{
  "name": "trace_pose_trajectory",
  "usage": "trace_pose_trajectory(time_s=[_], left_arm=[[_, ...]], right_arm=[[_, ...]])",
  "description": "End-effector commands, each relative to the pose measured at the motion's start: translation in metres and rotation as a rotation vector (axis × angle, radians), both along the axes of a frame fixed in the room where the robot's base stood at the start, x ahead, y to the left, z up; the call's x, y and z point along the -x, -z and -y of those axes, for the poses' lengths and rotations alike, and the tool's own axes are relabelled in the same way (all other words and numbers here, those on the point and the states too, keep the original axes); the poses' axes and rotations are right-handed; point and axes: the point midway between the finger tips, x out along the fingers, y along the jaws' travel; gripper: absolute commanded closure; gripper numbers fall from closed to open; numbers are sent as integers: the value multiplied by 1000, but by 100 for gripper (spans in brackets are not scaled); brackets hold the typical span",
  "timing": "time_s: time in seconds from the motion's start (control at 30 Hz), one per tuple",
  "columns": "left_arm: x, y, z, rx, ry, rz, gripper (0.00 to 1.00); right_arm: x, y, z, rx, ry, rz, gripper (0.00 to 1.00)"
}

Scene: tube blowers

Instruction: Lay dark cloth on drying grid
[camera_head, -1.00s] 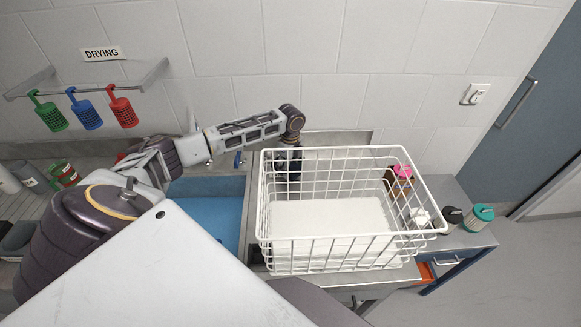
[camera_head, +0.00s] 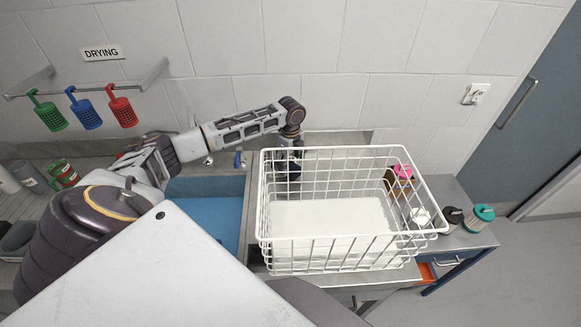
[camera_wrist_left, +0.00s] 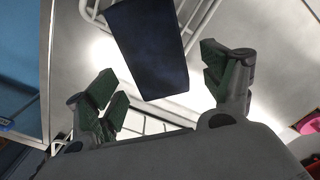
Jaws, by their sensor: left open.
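The dark navy cloth (camera_wrist_left: 150,45) shows in the wrist view as a flat piece between and beyond the fingertips. White wires (camera_wrist_left: 196,16) pass beside and behind it; I cannot tell if it rests fully on them. My left gripper (camera_wrist_left: 166,80) is open, with green-padded fingers on either side of the cloth's near end and apart from it. In the head view my left gripper (camera_head: 290,153) hangs at the back left corner of the white wire basket (camera_head: 345,240). A dark patch just below it looks like the cloth, partly hidden by wires. My right gripper is out of view.
A blue basin (camera_head: 205,210) lies left of the basket. Bottles with pink (camera_head: 403,171) and teal (camera_head: 483,213) tops stand at right. Green, blue and red baskets (camera_head: 85,112) hang from a rail under a DRYING sign (camera_head: 101,54). Wall tiles close off the back.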

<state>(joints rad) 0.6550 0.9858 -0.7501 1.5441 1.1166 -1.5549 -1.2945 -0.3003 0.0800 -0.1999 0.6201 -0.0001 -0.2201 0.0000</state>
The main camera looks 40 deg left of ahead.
Motion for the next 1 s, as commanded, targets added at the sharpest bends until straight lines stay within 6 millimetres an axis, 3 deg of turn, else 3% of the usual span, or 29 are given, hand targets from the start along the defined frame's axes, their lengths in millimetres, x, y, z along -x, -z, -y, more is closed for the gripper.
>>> trace_pose_trajectory(time_s=[0.6, 1.0], left_arm=[[-1, -85, 0, 0, 0, 1, 18], [0, -97, 0, 0, -1, 0, 18]], right_arm=[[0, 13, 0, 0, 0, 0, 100], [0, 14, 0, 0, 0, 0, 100]])
